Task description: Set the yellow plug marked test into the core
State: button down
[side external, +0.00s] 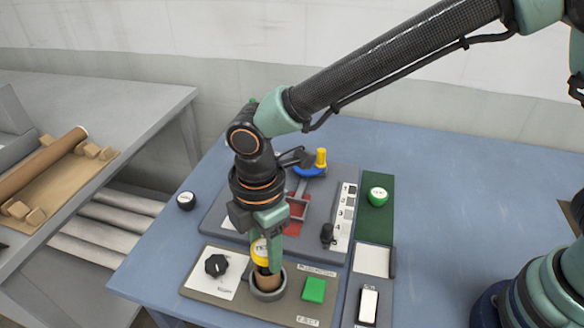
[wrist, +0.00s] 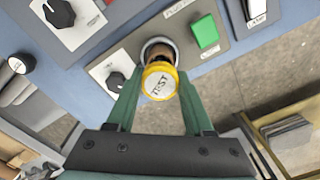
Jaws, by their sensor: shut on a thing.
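The yellow plug (side external: 259,253) has a pale round face, and "TEST" is readable on it in the wrist view (wrist: 160,83). My gripper (wrist: 160,93) is shut on it, with one green finger on each side. A brown cylindrical piece (side external: 268,279) shows directly below the plug, inside a grey ring (side external: 267,293) on the front panel. The ring also shows in the wrist view (wrist: 148,45), just beyond the plug. I cannot tell whether the brown piece is the core or the plug's shank, or how deep the plug sits.
A black knob (side external: 216,265) is left of the ring and a green square button (side external: 314,289) is right of it. A round green-sided piece (side external: 378,196) stands on a green strip. A black piece with a white top (side external: 186,200) stands on the blue table.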

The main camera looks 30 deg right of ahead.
aim_at(265, 248)
jog(key=shift+f, duration=0.4)
jog(key=shift+f, duration=0.35)
jog(key=shift+f, duration=0.55)
dwell(0.8)
jog(key=shift+s+d+f, duration=0.1)
jog(key=shift+d+f, duration=0.05)
jog(key=shift+f, duration=0.2)
dwell(0.5)
grip_release()
jog(key=shift+r, duration=3.65)
